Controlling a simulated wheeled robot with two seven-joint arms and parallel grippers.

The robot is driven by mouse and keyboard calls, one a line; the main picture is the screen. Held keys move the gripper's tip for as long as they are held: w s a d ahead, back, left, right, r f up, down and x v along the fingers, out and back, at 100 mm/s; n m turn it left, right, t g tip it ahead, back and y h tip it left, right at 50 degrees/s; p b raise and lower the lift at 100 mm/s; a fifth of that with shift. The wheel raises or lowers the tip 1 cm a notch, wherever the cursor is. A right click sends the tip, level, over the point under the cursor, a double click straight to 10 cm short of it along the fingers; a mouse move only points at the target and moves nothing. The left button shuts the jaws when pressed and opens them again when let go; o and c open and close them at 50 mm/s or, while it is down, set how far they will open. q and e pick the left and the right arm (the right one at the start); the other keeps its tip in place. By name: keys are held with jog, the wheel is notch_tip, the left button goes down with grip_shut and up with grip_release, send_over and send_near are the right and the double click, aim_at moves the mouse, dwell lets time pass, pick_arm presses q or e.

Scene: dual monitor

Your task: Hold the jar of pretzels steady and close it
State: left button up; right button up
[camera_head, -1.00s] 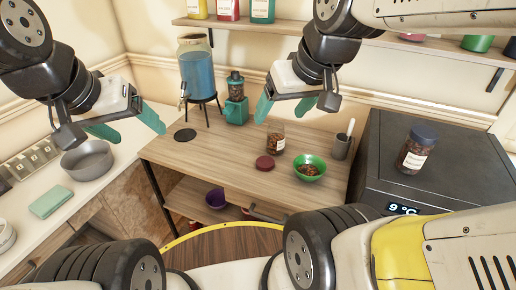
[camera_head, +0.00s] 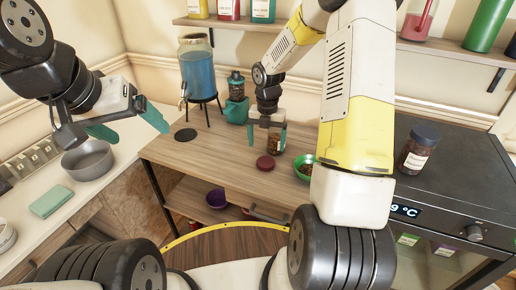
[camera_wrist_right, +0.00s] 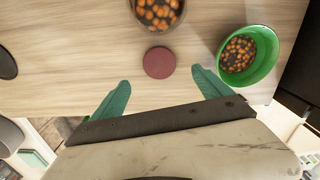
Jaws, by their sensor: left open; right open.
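The open glass jar of pretzels (camera_head: 277,141) stands upright on the wooden table, partly hidden by my right gripper in the head view. In the right wrist view the jar (camera_wrist_right: 158,12) is at the top edge, lidless, with brown pieces inside. A dark red round lid (camera_head: 265,162) lies flat on the table in front of it; it also shows in the wrist view (camera_wrist_right: 159,62). My right gripper (camera_head: 267,136) is open and empty, pointing down by the jar; its fingers (camera_wrist_right: 162,86) do not enclose jar or lid. My left gripper (camera_head: 131,125) is open and empty, left of the table.
A green bowl of pretzels (camera_head: 304,170) is right of the lid, partly behind my right arm. A teal grinder (camera_head: 236,110) and a blue water dispenser (camera_head: 197,72) stand behind. Another jar with a dark lid (camera_head: 418,148) is on the dark appliance.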

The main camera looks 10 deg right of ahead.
aim_at(266, 162)
jog(key=shift+f, duration=0.15)
jog(key=shift+f, duration=1.3)
notch_tip(266, 162, down, 5)
jog(key=shift+w+f, duration=0.1)
jog(key=shift+w, duration=0.05)
jog(key=c, duration=1.4)
